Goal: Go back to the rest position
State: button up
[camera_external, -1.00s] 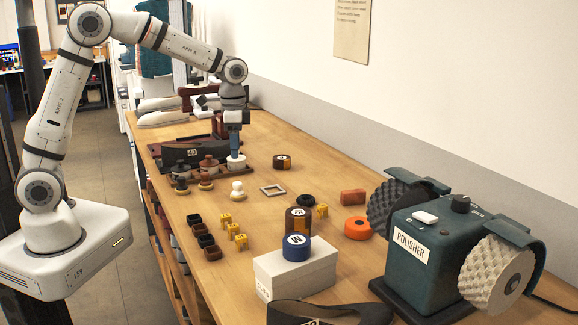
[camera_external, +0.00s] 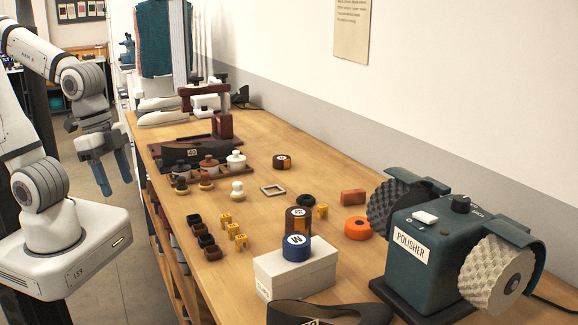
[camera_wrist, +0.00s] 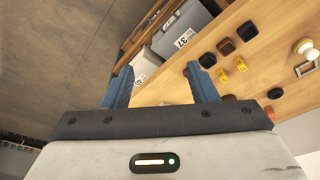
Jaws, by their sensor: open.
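My gripper (camera_external: 112,176) is open and empty, with two blue fingers pointing down. In the external view it hangs off the left side of the wooden bench (camera_external: 262,222), above my white base and clear of the bench top. In the wrist view my gripper (camera_wrist: 160,88) shows its two blue fingers spread wide with nothing between them. The white lidded pot (camera_external: 236,161) stands on the dark tray with two other lidded pots, apart from my gripper.
The bench holds small dark cups (camera_external: 206,241), yellow blocks (camera_external: 234,231), a white box (camera_external: 296,272) with a blue tape roll (camera_external: 296,248), and a green polisher (camera_external: 432,255) at right. Grey bins (camera_wrist: 180,36) sit on the shelf under the bench. The floor beside the bench is open.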

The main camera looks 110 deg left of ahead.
jog(key=shift+s+d+f, duration=0.2)
jog(key=shift+s+d, duration=0.2)
jog(key=shift+s, duration=0.05)
